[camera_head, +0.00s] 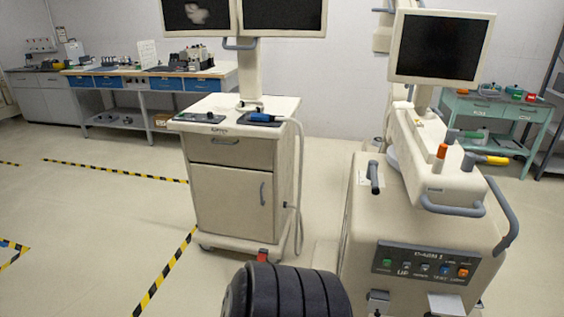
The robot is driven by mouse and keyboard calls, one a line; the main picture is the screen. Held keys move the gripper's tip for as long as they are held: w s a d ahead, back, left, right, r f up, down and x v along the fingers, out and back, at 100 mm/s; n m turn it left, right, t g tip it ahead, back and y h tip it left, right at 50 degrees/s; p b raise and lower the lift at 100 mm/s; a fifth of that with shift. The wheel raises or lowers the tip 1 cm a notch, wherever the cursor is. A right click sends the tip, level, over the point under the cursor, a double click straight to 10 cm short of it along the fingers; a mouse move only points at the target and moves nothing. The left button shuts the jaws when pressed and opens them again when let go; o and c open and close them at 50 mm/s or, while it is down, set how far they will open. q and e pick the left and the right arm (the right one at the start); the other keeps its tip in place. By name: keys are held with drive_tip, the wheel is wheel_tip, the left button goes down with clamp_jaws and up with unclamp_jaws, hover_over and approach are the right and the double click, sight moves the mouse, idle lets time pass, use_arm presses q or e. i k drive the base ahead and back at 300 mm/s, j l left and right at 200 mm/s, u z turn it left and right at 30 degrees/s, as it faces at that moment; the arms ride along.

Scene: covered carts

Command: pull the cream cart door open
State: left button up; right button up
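The cream cart (203,153) stands upright left of centre, with two monitors on a post above it. Its cream door (225,203) is on the lower front, under a drawer (217,151), and looks closed flush with the body. A grey vertical door handle (262,194) is near the door's right edge. Nothing is touching the door or handle. Neither of my grippers is in view.
A cream machine (400,230) with a screen (441,47) and button panel stands close on the right. A cable (299,190) hangs along the cart's right side. Workbenches line the back. Open floor (110,210) with striped tape lies left of the cart.

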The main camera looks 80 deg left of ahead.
sight(239, 203)
drive_tip(key=u, duration=3.2)
